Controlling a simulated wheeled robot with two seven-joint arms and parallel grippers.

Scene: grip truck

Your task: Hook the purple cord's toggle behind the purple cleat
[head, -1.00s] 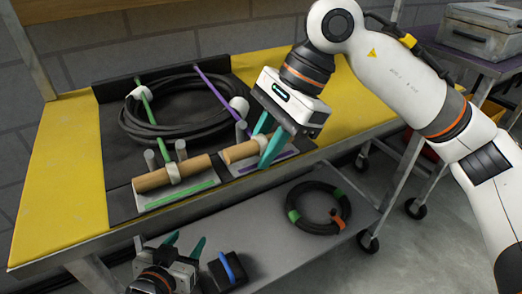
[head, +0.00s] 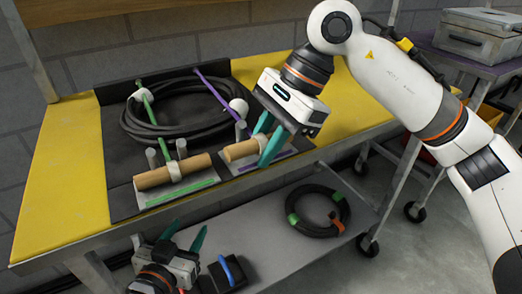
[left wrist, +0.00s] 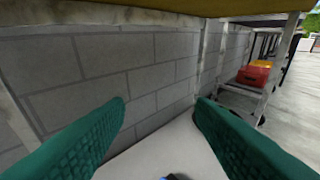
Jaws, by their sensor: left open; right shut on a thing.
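The purple cord (head: 213,88) runs over a coiled black cable to a wooden toggle (head: 238,150) with a white collar. My right gripper (head: 266,148) is shut on the toggle's right end, at the bench's front. The purple cleat shows one grey post (head: 241,130) just behind the toggle; my right fingers may hide its other post. Its plate carries a purple strip (head: 262,164). The toggle lies on the near side of the visible post; contact cannot be told. My left gripper (head: 186,236) is open and empty, low in front of the bench; its fingers show in the left wrist view (left wrist: 160,110).
A green cord (head: 147,105) with its wooden toggle (head: 172,172) sits at a two-post cleat on the left, close to the purple one. The lower shelf (head: 265,235) holds a black coil (head: 318,212) and a dark block with a blue band (head: 227,270).

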